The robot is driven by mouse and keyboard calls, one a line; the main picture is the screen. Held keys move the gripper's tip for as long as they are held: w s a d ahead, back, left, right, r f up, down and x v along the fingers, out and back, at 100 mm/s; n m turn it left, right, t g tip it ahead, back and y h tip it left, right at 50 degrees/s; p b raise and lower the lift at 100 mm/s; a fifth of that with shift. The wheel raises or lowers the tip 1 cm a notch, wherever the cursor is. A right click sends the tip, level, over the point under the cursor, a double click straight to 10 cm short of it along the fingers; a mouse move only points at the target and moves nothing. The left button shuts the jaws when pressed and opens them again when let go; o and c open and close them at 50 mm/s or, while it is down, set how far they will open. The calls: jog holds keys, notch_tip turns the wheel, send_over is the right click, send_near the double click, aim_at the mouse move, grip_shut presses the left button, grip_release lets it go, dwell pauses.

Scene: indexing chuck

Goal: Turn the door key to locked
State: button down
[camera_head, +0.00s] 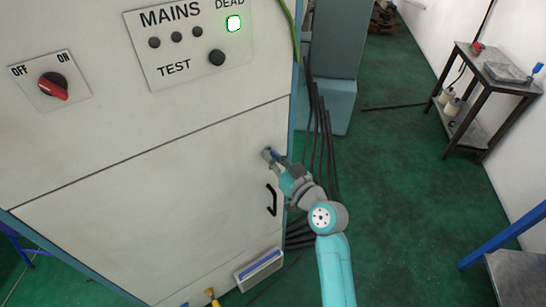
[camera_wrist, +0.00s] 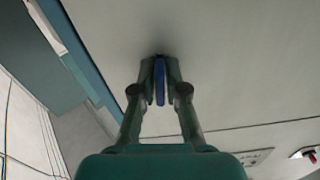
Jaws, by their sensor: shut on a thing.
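The door key shows as a thin blue piece in the wrist view (camera_wrist: 160,82), standing out from the pale cabinet door (camera_head: 140,215). My gripper (camera_wrist: 160,78) is shut on the key, with one finger on each side of it. In the head view, my gripper (camera_head: 270,156) is at the lock near the door's right edge, and it hides most of the key and lock. I cannot tell the key's exact angle against its lock marks.
A black door handle (camera_head: 272,200) sits just below my gripper. Above are the red OFF/ON switch (camera_head: 53,86) and the MAINS panel (camera_head: 190,42) with a lit green DEAD lamp (camera_head: 234,23). A small tray (camera_head: 259,270) is low on the cabinet. Dark cables (camera_head: 322,140) hang to the right.

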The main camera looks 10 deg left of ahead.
jog(key=shift+n, duration=0.8)
jog(key=c, duration=1.3)
grip_release()
jog(key=shift+o, duration=0.2)
jog(key=shift+s+d, duration=0.1)
jog(key=v, duration=1.1)
jog(key=shift+s+d, duration=0.25)
jog(key=shift+d, duration=0.05)
jog(key=shift+f, duration=0.1)
